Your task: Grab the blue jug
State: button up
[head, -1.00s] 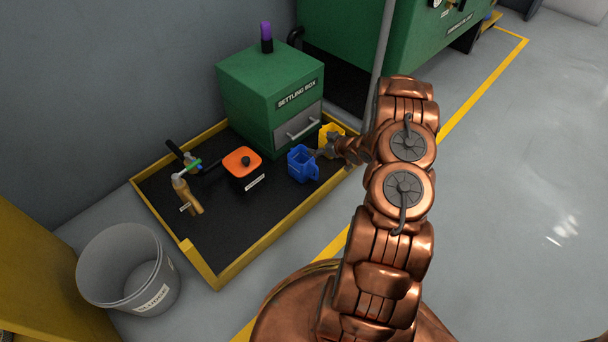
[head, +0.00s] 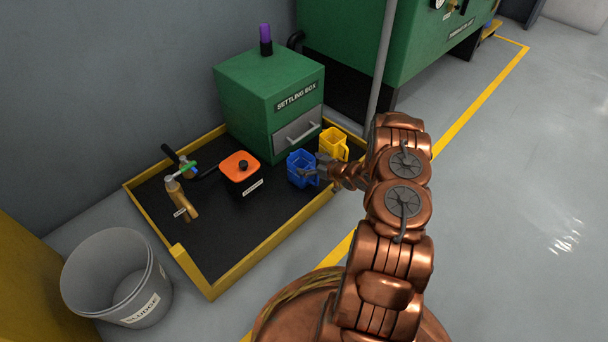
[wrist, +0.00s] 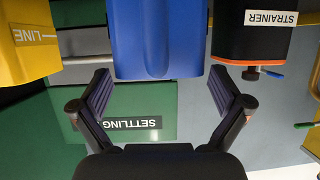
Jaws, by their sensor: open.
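The blue jug (head: 301,170) stands on the black floor of the yellow-rimmed tray, in front of the green settling box. In the wrist view the blue jug (wrist: 160,40) fills the top middle, its top edge cut off by the frame. My gripper (head: 322,172) is at the jug's right side in the head view, close to it. In the wrist view my gripper (wrist: 160,95) has its fingers spread wide, one toward each side of the jug, with nothing between the tips. Whether a finger touches the jug I cannot tell.
A yellow jug (head: 333,144) stands just behind and right of the blue one. An orange-topped strainer box (head: 240,170) stands to its left. The green settling box (head: 275,100) is behind. Brass taps (head: 183,200) and a grey sludge bucket (head: 118,285) are further left.

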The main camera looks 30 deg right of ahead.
aim_at(294, 158)
jog(key=b+x, duration=0.1)
jog(key=x, duration=0.2)
jog(key=shift+w, duration=0.1)
jog(key=shift+c, duration=0.3)
jog(key=c, duration=1.2)
jog(key=shift+r, duration=0.15)
